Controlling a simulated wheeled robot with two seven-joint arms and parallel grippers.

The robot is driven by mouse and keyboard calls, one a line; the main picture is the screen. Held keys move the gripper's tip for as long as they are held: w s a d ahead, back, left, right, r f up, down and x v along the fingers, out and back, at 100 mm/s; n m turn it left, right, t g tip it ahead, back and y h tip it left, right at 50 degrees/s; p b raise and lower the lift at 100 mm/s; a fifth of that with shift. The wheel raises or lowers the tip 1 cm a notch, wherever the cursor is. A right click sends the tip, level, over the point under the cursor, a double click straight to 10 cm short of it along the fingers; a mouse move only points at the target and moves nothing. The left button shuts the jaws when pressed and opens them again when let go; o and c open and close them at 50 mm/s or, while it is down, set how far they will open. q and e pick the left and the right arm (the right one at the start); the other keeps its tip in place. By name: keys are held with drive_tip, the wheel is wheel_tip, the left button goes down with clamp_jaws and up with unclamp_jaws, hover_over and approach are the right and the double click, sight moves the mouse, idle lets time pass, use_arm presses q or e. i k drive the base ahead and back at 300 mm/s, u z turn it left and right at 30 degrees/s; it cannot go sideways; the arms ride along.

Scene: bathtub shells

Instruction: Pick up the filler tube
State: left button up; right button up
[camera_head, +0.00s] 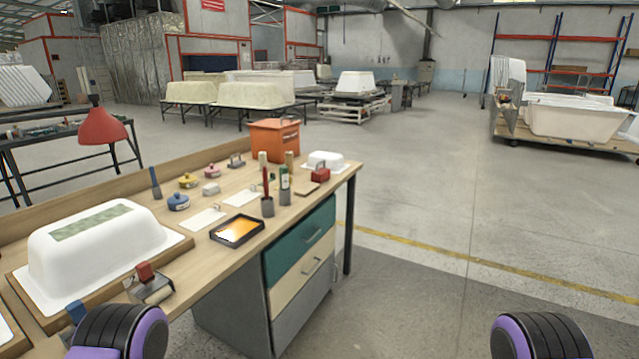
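A small upright tube with a green and white body (284,179) stands in a grey cup (285,196) near the front right edge of the workbench. It may be the filler tube; it is too small to read any label. A red-handled tool (266,179) stands in another grey cup (267,207) just left of it. Neither of my grippers is in view. Only black and purple parts of my arms show at the bottom left and bottom right.
The wooden workbench (190,265) holds a white tub shell (95,255) with a green patch, a black tray (237,231) with orange content, an orange bin (274,139), a red block (320,174) and several small pots. Drawers (300,262) sit underneath.

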sight(284, 170)
drive_tip(key=z, duration=0.9)
drive_tip(key=i, duration=3.3)
drive_tip(key=u, duration=2.8)
